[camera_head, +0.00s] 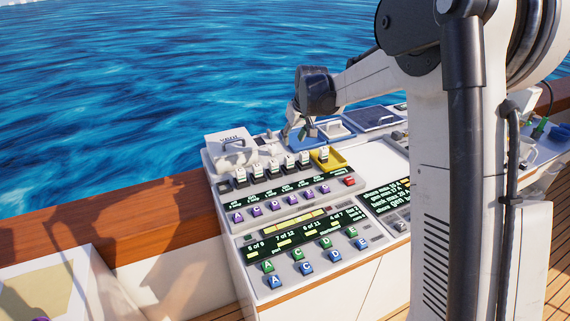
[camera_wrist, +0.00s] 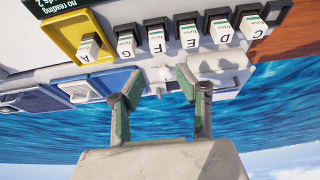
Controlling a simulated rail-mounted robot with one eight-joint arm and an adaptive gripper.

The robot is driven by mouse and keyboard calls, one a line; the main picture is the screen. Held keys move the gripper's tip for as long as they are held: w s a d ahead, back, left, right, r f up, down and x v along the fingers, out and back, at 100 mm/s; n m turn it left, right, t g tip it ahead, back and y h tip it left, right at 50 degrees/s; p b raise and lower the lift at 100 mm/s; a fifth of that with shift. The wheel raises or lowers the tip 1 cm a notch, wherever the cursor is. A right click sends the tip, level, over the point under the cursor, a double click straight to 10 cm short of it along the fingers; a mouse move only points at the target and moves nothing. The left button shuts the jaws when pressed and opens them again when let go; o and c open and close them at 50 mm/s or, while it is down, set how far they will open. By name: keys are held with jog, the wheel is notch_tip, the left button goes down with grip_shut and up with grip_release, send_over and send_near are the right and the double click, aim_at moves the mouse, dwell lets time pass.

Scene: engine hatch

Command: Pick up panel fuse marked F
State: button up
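The fuse marked F (camera_wrist: 157,42) is a white block in a black holder, in a row between fuses G (camera_wrist: 125,48) and E (camera_wrist: 188,38) in the wrist view, which appears upside down. In the head view, the F fuse (camera_head: 289,163) seems to be the fourth white-topped fuse from the left; its letter is too small to read there. My gripper (camera_wrist: 158,74) is open and empty, its green-padded fingers apart and pointing towards the row near F. In the head view, my gripper (camera_head: 298,130) is above the console's back edge, behind the fuses, partly hidden by its own wrist.
Fuse A (camera_wrist: 87,48) sits in a yellow tray (camera_head: 335,162) right of the row. Fuses D (camera_wrist: 221,30) and C (camera_wrist: 252,26) continue the row. A white handled box (camera_head: 230,147) and blue lidded boxes (camera_head: 373,118) stand behind. Purple buttons (camera_head: 257,210) lie in front.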

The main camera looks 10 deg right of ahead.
aim_at(290, 157)
jog(key=x, duration=0.6)
jog(key=shift+w+f, duration=0.25)
jog(key=shift+f, duration=0.1)
jog(key=shift+s+d+p+x, duration=0.1)
jog(key=shift+p+x, duration=0.25)
jog(key=shift+x, duration=0.95)
jog(key=shift+s+d+p+x, duration=0.15)
jog(key=shift+p+x, duration=0.15)
jog(key=shift+x, duration=1.05)
jog(key=shift+f, duration=0.1)
jog(key=shift+c, duration=0.3)
grip_shut()
